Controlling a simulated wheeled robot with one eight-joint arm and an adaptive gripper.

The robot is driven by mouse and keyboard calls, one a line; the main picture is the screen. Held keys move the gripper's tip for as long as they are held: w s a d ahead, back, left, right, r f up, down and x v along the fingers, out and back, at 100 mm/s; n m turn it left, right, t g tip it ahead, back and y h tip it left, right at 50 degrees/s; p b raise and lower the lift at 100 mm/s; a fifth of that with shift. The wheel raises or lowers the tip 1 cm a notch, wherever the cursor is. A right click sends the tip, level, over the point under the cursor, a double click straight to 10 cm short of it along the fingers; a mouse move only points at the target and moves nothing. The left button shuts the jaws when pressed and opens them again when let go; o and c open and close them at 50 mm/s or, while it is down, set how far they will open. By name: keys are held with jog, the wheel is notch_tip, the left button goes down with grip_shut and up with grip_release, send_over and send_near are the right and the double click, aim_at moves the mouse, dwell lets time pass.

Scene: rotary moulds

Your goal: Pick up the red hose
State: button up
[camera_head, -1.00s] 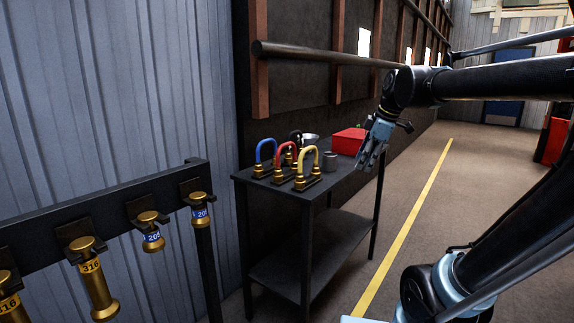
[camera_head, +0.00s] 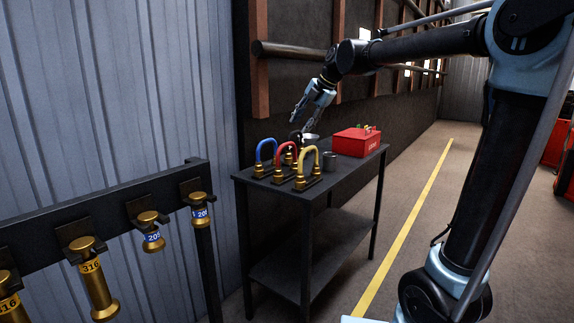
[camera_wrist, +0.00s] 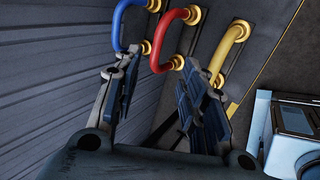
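The red hose (camera_head: 286,149) is a U-shaped loop with brass ends, standing on the dark table (camera_head: 345,179) between the blue hose (camera_head: 265,150) and the yellow hose (camera_head: 307,160). In the wrist view the red hose (camera_wrist: 166,38) shows just beyond the fingertips, with the blue hose (camera_wrist: 118,22) to its left and the yellow hose (camera_wrist: 227,48) to its right. My gripper (camera_head: 300,119) is above the table, over the hoses and apart from them. Its fingers (camera_wrist: 155,85) are spread open with nothing between them.
A red box (camera_head: 357,142), a grey cup (camera_head: 329,161) and a pale bowl (camera_head: 310,139) stand on the table behind and right of the hoses. The wall and a horizontal pipe (camera_head: 290,49) are close behind. A rack with brass fittings (camera_head: 152,232) stands at front left.

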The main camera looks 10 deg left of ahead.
aim_at(286, 145)
jog(key=x, duration=0.7)
jog(key=shift+f, duration=0.1)
jog(key=shift+x, duration=2.75)
jog(key=shift+s+a, duration=0.15)
jog(key=shift+s, duration=0.05)
grip_shut()
